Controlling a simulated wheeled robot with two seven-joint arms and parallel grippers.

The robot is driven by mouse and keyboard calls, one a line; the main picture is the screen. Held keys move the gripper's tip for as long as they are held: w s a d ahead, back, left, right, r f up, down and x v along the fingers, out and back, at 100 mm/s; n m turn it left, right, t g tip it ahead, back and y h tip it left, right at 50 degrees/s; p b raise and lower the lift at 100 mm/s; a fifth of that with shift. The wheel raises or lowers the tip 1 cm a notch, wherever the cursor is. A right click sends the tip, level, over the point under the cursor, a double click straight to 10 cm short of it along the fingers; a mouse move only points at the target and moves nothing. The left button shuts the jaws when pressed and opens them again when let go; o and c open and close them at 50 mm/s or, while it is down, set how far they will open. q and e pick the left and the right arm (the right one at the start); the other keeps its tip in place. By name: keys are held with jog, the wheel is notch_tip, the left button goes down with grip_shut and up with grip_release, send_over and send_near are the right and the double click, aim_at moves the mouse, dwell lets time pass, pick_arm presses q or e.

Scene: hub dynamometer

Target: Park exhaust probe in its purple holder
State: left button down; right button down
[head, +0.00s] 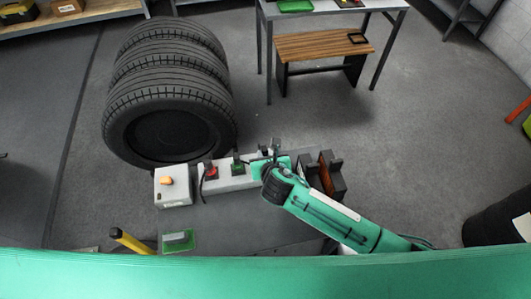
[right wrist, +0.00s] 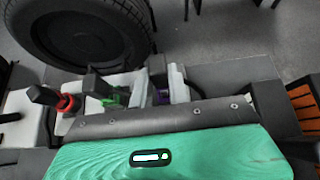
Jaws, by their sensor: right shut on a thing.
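A light grey rack (head: 224,178) holds a row of coloured sockets. A black-handled tool stands at the red one (head: 211,173) and another at the green one (head: 238,168). My right gripper (head: 273,149) is over the rack's right end, shut on what appears to be the exhaust probe, which is mostly hidden. In the right wrist view, a bit of the purple holder (right wrist: 160,97) shows between pale blocks, just beyond my gripper's body. I cannot tell whether the probe is inside the holder or above it. My left gripper is not in view.
A white box with an orange knob (head: 173,186) stands left of the rack. Stacked tyres (head: 168,100) stand behind it. Dark blocks with orange-brown faces (head: 326,174) are close to the right of my gripper. A wooden bench (head: 320,46) is farther back; the floor between is clear.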

jog(key=shift+f, duration=0.6)
dwell(0.3)
jog(key=shift+f, duration=0.25)
jog(key=c, duration=1.3)
grip_release()
jog(key=shift+o, duration=0.2)
jog(key=shift+s, duration=0.1)
jog(key=b+v, duration=0.3)
jog(key=v, duration=1)
jog(key=shift+s+r, duration=0.2)
jog(key=shift+s, duration=0.1)
jog(key=shift+d, duration=0.1)
